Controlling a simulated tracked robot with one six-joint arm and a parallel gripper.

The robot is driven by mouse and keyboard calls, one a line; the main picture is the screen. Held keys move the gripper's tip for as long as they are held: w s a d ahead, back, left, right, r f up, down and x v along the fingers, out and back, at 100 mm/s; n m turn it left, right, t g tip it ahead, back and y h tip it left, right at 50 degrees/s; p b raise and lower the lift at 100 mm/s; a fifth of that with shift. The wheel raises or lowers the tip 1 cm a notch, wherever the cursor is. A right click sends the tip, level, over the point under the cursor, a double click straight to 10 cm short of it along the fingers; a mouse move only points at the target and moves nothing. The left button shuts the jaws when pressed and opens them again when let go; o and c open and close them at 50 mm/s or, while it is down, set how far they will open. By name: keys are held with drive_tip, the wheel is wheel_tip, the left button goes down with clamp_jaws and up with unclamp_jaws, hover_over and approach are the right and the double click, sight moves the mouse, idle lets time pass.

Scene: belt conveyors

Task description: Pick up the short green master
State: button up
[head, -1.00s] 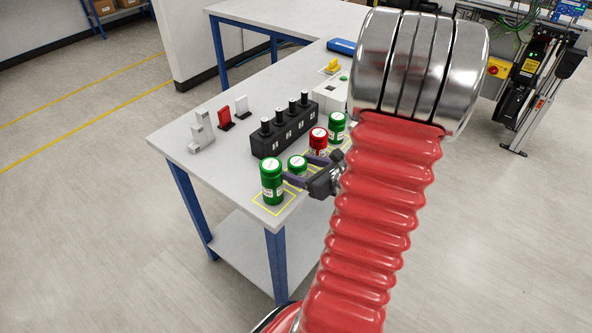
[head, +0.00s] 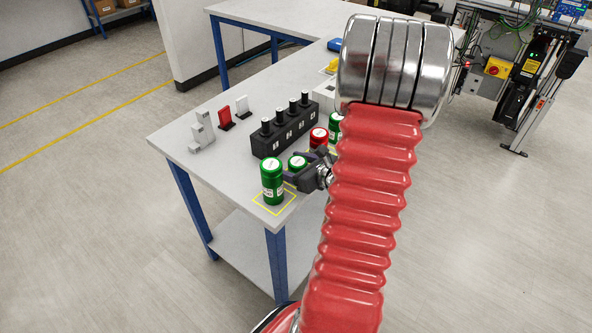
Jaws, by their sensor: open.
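The short green master (head: 298,162) is a low green cylinder with a white-labelled top, standing on the grey table. A taller green cylinder (head: 272,180) stands just in front and to the left of it, in a yellow outlined square. My gripper (head: 298,174) is open, with its dark jaws at the short green master. The jaws hide its lower part. I cannot tell whether they touch it. A red cylinder (head: 318,138) stands behind, and another green one (head: 335,127) is partly covered by my arm.
A black block with several numbered pegs (head: 283,140) stands behind the cylinders.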

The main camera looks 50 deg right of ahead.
drive_tip(key=shift+c, duration=0.4)
drive_tip(key=c, duration=1.2)
